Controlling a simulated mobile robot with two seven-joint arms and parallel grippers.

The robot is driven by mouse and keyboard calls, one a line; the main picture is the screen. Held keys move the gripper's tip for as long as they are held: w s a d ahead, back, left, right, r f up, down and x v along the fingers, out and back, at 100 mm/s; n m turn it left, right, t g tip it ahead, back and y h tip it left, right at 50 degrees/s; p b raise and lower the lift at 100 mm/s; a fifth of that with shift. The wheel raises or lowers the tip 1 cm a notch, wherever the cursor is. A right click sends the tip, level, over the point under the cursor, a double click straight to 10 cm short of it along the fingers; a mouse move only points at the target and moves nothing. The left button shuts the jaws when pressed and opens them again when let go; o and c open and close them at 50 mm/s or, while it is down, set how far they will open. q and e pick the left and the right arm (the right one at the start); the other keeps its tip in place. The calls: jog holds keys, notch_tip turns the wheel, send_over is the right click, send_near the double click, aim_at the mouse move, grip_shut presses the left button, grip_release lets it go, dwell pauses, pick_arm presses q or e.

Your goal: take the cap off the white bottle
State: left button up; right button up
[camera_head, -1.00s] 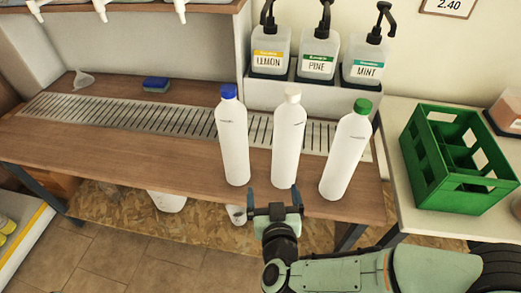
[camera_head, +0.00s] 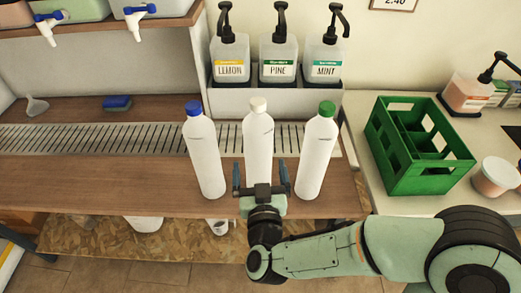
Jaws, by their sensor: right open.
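Three tall white bottles stand upright in a row at the front of the wooden counter. The middle bottle (camera_head: 258,145) has a white cap (camera_head: 258,104) on its top. The left bottle (camera_head: 205,160) has a blue cap and the right bottle (camera_head: 316,158) has a green cap. My right gripper (camera_head: 260,178) is open and empty, low in front of the middle bottle. Its two fingers show on either side of that bottle's lower part, well below the cap. I cannot tell whether they reach around it. The bottle's base is hidden behind the gripper. My left gripper is not in view.
A slotted metal drain strip (camera_head: 90,136) runs behind the bottles. Several pump dispensers stand in a white rack (camera_head: 275,100) behind them. A green crate (camera_head: 418,145) stands on the right-hand counter. A blue sponge (camera_head: 117,103) lies at the left, where the counter is mostly clear.

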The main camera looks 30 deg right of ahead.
aim_at(260, 159)
jog(key=shift+b+x, duration=0.4)
jog(key=shift+x, duration=0.4)
jog(key=x, duration=0.1)
jog(key=b+x, duration=0.1)
jog(key=x, duration=0.3)
jog(key=shift+w+d+f, duration=0.1)
jog(key=shift+d+f, duration=0.15)
jog(key=shift+f, duration=0.05)
jog(key=shift+w+d, duration=0.2)
jog(key=shift+w, duration=0.25)
jog(key=shift+r, duration=0.1)
jog(key=c, duration=1)
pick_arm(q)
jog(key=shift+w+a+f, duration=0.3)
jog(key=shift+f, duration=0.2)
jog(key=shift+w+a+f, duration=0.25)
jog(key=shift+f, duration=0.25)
